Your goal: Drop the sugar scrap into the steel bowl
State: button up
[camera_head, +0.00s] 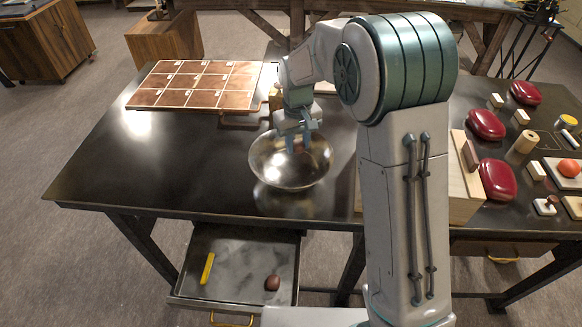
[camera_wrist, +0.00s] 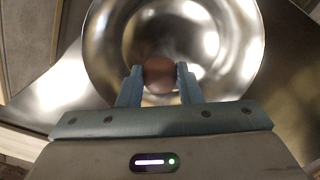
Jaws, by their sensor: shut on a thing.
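The steel bowl (camera_head: 290,177) stands on the dark table, shiny and open at the top. In the wrist view, the bowl (camera_wrist: 220,50) fills the upper middle, behind my fingers. My gripper (camera_head: 298,146) points down over the bowl. In the wrist view, my gripper (camera_wrist: 160,77) is shut on a round, brownish lump, which looks like the sugar scrap (camera_wrist: 159,73). The lump sits between the two fingertips, with the bowl's inside around it in the picture. Its height above the bowl's bottom is hard to tell. In the head view the lump is hidden.
A copper tile tray (camera_head: 195,85) lies at the back left. Below the table, an open drawer (camera_head: 240,255) holds a yellow bar (camera_head: 207,268) and a brown lump (camera_head: 272,283). Dark red cases (camera_head: 487,125) and small blocks crowd the right. The table's left is clear.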

notch_tip(320, 180, down, 2)
jog(key=shift+f+b, duration=0.2)
jog(key=shift+b, duration=0.3)
jog(key=o, duration=1)
jog(key=shift+a, duration=0.1)
jog(key=shift+o, duration=0.2)
jog(key=shift+r, duration=0.15)
notch_tip(320, 180, up, 14)
jog(key=b, duration=0.2)
jog(key=shift+s+a+f, duration=0.15)
jog(key=shift+f, duration=0.05)
